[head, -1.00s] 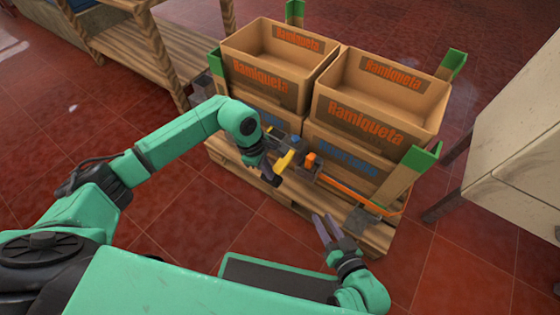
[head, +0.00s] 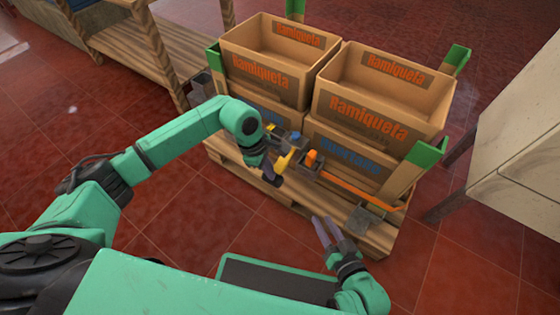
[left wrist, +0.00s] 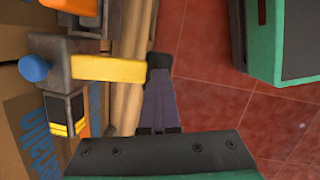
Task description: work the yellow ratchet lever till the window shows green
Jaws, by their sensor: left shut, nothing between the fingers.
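The yellow lever (head: 284,160) juts from a dark ratchet housing (head: 282,138) on the front of the pallet load. In the left wrist view the yellow lever (left wrist: 107,69) lies level, its free end close to my left fingertips. My left gripper (head: 272,181) is shut and empty beside the lever; in the left wrist view its fingertips (left wrist: 159,62) are at the lever's outer end. Whether they touch it I cannot tell. The housing has a blue knob (left wrist: 33,68) and a yellow-striped dark block (left wrist: 65,116). I cannot make out a green window. My right gripper (head: 326,230) is open and empty.
An orange strap (head: 350,189) runs right from an orange-topped fitting (head: 312,158) to a grey bracket (head: 365,217). Cardboard boxes (head: 375,127) with green-capped corner posts stand on a wooden pallet (head: 380,240). A pale cabinet (head: 515,150) is at right.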

